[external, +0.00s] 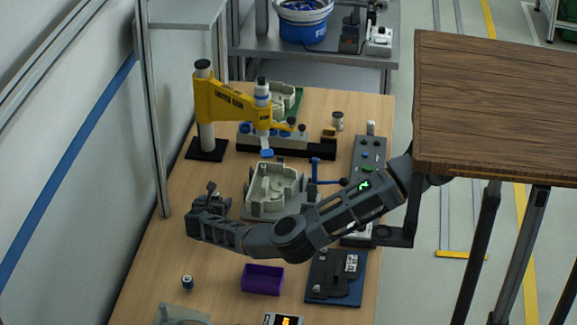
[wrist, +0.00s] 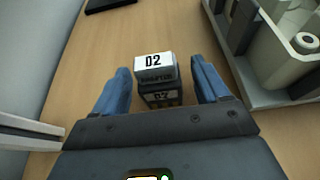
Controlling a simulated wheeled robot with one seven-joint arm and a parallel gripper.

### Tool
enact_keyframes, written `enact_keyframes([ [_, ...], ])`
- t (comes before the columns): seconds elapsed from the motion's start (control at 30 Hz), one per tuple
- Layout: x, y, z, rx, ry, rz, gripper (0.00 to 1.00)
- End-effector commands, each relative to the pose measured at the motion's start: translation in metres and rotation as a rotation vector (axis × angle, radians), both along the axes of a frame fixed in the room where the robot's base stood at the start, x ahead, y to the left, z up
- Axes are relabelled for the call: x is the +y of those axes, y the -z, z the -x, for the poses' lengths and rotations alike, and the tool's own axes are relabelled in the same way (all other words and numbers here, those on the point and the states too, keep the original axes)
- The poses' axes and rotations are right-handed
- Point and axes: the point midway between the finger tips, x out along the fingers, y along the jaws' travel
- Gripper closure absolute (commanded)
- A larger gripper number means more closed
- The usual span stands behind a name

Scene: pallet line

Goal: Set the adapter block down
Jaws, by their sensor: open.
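Gaps show between the block and both fingers. In the external view my gripper (external: 209,202) is low over the bench's left side, and I cannot make out the block there.
A grey fixture with a pale housing (external: 272,187) stands close to the right of my gripper. The yellow arm press (external: 225,103) is behind it. A purple bin (external: 262,279) and a small dark cylinder (external: 187,282) lie nearer the front. A metal post (external: 152,120) rises at the left edge.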

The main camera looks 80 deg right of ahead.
Motion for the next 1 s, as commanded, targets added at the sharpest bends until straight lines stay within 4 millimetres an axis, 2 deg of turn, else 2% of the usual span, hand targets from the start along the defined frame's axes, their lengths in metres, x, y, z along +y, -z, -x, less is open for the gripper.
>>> enact_keyframes([
  [0.27, 0.002, -0.005, -0.001, 0.0, -0.001, 0.0, 0.26],
  [0.7, 0.081, -0.035, -0.001, -0.003, -0.001, 0.0, 0.26],
  [0.83, 0.098, -0.043, -0.001, -0.002, 0.0, 0.001, 0.26],
  [1.0, 0.109, -0.048, 0.0, -0.001, 0.0, 0.001, 0.26],
])
